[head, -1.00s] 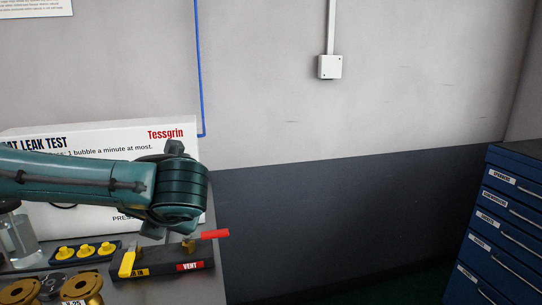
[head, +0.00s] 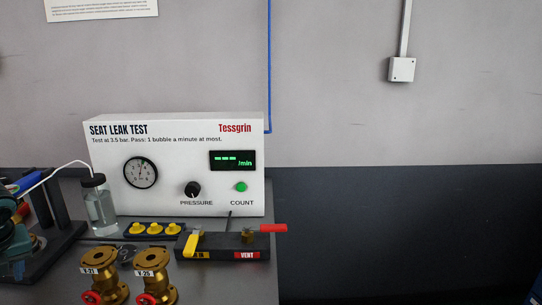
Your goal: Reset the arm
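The white seat leak test panel (head: 105,180) stands upright at the back of the bench. It has a round gauge (head: 141,173), a black pressure knob (head: 193,190), a green count button (head: 241,187) and a display (head: 232,160) showing dashes and "/min". In front is a dark valve block (head: 222,254) with a yellow lever (head: 192,244) slanting down and forward and a red vent lever (head: 267,228) pointing right. A teal part of my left arm (head: 10,242) shows at the left edge; its fingertips are not visible.
Two brass valves (head: 104,281) (head: 155,272) with red handles stand at the front. Several yellow caps (head: 154,229) sit on a dark tray. A clear bottle (head: 99,205) with a white tube stands at left beside a dark stand (head: 48,215). A blue cabinet (head: 532,298) shows at bottom right.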

